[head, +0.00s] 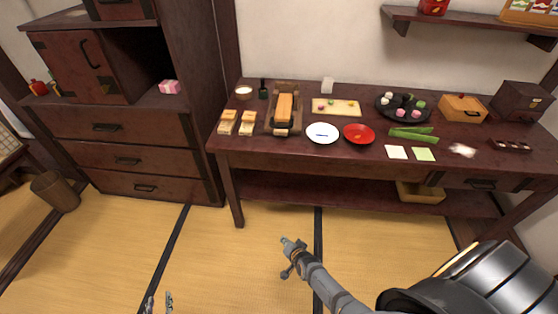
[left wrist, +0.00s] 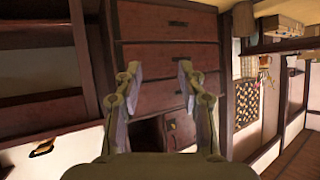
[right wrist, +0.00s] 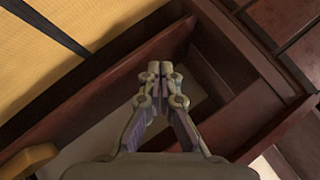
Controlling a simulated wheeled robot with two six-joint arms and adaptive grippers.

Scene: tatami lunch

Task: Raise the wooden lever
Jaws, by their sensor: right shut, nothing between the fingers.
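A dark wooden frame (head: 269,122) stands on the left part of the long table, with a light tan wooden bar (head: 285,107) lying along its middle. This bar looks like the wooden lever, though I cannot tell for sure. My right gripper (head: 287,242) is in front of the table over the tatami, apart from the frame. In the right wrist view its fingers (right wrist: 160,68) are together and empty. My left gripper (head: 159,302) is at the bottom edge of the head view, far from the table. Its fingers (left wrist: 159,76) are apart and empty in the left wrist view.
Tan wooden pieces (head: 237,122) stand left of the frame. A white plate (head: 323,133), red bowl (head: 358,134) and cutting board (head: 336,107) are to its right. A drawer cabinet (head: 125,155) stands at left. The tatami floor (head: 230,260) before the table is clear.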

